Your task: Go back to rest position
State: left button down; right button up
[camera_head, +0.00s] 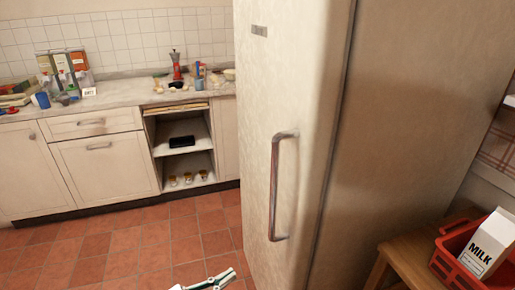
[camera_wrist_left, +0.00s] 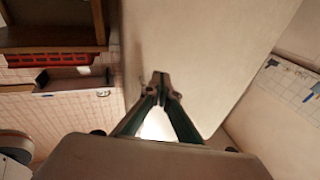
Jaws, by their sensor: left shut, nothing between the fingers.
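My left gripper (camera_head: 222,278) shows only in part at the bottom edge of the head view, low over the tiled floor and left of the fridge. In the left wrist view its two dark green fingers meet at the tips (camera_wrist_left: 161,82), shut with nothing between them. The tall pale fridge (camera_head: 285,60) stands close to it with its door shut and a long metal handle (camera_head: 274,190). In the wrist view a pale surface, likely the fridge (camera_wrist_left: 205,50), lies behind the fingers. My right gripper is not in view.
A wooden stool or table (camera_head: 412,258) at the lower right bears a red crate (camera_head: 447,262) with a milk carton (camera_head: 487,245). A counter (camera_head: 120,94) with several items and open shelves (camera_head: 185,158) stands at the back left. The red tiled floor (camera_head: 130,245) before it is clear.

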pick_arm(q)
jog(key=s+a+f+n+y, duration=0.3)
jog(key=s+a+f+y, duration=0.3)
jog(key=s+f, duration=0.1)
jog(key=s+a+f+n+y+p, duration=0.1)
jog(key=s+a+f+n+y, duration=0.3)
jog(key=s+f+y, duration=0.3)
jog(key=shift+s+a+g, duration=0.4)
jog(key=shift+s+a, duration=0.45)
jog(key=shift+s, duration=0.15)
